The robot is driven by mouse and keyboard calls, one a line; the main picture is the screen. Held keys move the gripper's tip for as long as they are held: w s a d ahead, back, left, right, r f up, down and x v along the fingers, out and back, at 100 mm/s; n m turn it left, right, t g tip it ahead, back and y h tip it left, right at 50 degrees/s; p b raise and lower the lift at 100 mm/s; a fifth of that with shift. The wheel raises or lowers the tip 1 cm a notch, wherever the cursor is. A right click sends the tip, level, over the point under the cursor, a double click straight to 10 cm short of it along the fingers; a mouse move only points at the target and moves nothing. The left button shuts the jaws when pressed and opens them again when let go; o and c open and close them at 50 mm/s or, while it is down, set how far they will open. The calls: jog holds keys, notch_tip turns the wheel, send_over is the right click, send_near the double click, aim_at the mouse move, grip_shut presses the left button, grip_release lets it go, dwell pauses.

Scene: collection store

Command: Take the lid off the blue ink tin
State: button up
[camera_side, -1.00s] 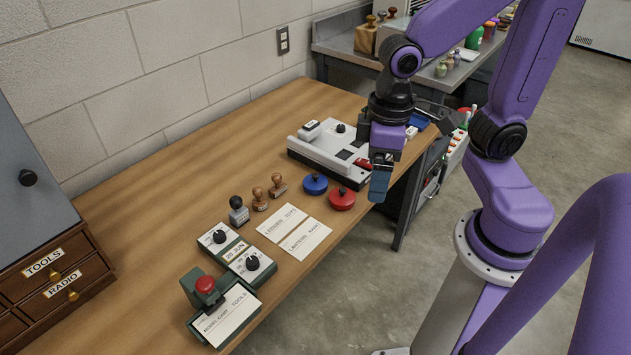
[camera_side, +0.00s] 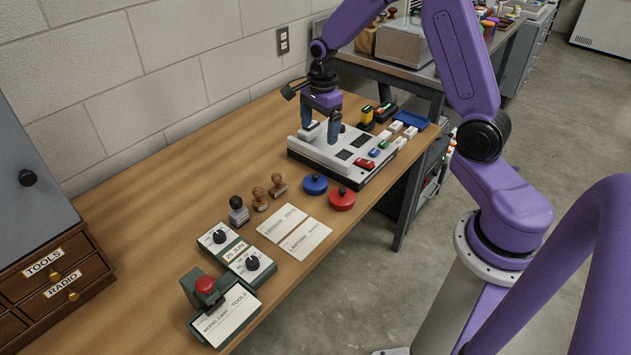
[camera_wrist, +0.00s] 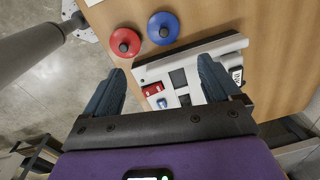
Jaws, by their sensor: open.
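The blue ink tin (camera_side: 314,184) is a low round tin with a dark knob on its blue lid. It sits on the wooden table beside the red tin (camera_side: 342,198), its lid on. In the wrist view the blue tin (camera_wrist: 163,28) is at the top, right of the red tin (camera_wrist: 124,42). My gripper (camera_side: 329,128) is open and empty, pointing down over the white console. In the wrist view its two fingers (camera_wrist: 160,85) are spread wide, with the console between and below them. The blue tin lies beyond the fingertips, apart from them.
Wooden-handled stamps (camera_side: 268,190) and two labelled cards (camera_side: 294,231) lie left of and in front of the tins. A blue tray (camera_side: 411,120) is at the table's right end.

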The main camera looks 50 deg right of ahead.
send_over(317, 176)
jog(key=f, duration=1.1)
jog(key=shift+s+a+f, duration=0.1)
jog(key=shift+s+a, duration=0.05)
jog(key=shift+s, duration=0.1)
jog(key=shift+w+f, duration=0.15)
jog(key=shift+f, duration=1.4)
jog(key=shift+w+f, duration=0.15)
jog(key=shift+f, duration=1.35)
jog(key=c, duration=1.2)
